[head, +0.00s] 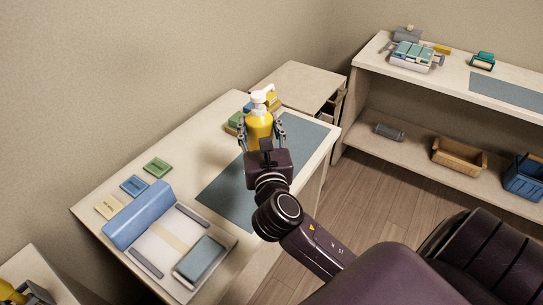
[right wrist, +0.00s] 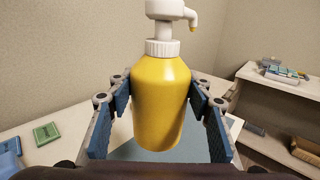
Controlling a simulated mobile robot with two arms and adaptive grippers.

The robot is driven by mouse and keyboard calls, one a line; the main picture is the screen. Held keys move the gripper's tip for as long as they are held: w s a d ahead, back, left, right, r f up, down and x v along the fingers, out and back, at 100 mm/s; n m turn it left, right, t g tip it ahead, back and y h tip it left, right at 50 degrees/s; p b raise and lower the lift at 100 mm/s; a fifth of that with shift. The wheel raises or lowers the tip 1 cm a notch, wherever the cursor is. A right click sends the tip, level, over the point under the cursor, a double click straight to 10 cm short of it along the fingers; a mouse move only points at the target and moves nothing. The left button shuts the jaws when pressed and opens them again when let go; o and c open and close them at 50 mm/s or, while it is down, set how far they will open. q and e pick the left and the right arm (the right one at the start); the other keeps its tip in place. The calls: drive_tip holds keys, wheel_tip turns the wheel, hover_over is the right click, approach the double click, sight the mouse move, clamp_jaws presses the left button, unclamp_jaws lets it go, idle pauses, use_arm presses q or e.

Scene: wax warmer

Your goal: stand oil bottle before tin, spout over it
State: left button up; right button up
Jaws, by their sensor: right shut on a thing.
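The oil bottle (head: 259,127) is yellow with a white pump top. It is upright, and its spout points right in the right wrist view, where the bottle (right wrist: 160,100) fills the middle. My right gripper (head: 262,136) is shut on the bottle's body, one finger on each side. Bottle and gripper are over the far part of the table's blue-grey mat (head: 228,190); I cannot tell the height of the bottle's base. I cannot make out a tin for certain in either view. My left gripper is not in view.
Green and yellow items (head: 235,120) lie behind the bottle. A blue box-like item (head: 137,214), small coloured cards (head: 157,167) and a pale tray (head: 158,239) occupy the table's near left. A shelf unit (head: 365,82) stands right, with a wooden crate (head: 458,157). The mat's near part is clear.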

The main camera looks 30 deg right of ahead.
sight(256, 106)
drive_tip(key=shift+m+h, duration=0.3)
drive_tip(key=w+r, duration=0.1)
drive_tip(key=w+d+r, duration=0.1)
drive_tip(key=w+r, duration=0.1)
drive_tip(key=shift+w+d+p, duration=0.15)
drive_tip(key=shift+w+p, duration=0.1)
drive_tip(key=shift+p, duration=0.05)
drive_tip(key=f, duration=0.6)
drive_tip(key=w+f+b, duration=0.1)
drive_tip(key=f, duration=0.5)
drive_tip(key=f+b, duration=0.1)
drive_tip(key=f, duration=0.6)
drive_tip(key=shift+w+d, duration=0.25)
drive_tip(key=shift+w, duration=0.05)
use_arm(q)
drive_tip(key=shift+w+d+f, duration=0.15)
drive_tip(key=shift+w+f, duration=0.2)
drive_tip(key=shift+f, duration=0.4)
use_arm(e)
drive_tip(key=shift+f, duration=0.15)
use_arm(q)
drive_tip(key=shift+b, duration=0.3)
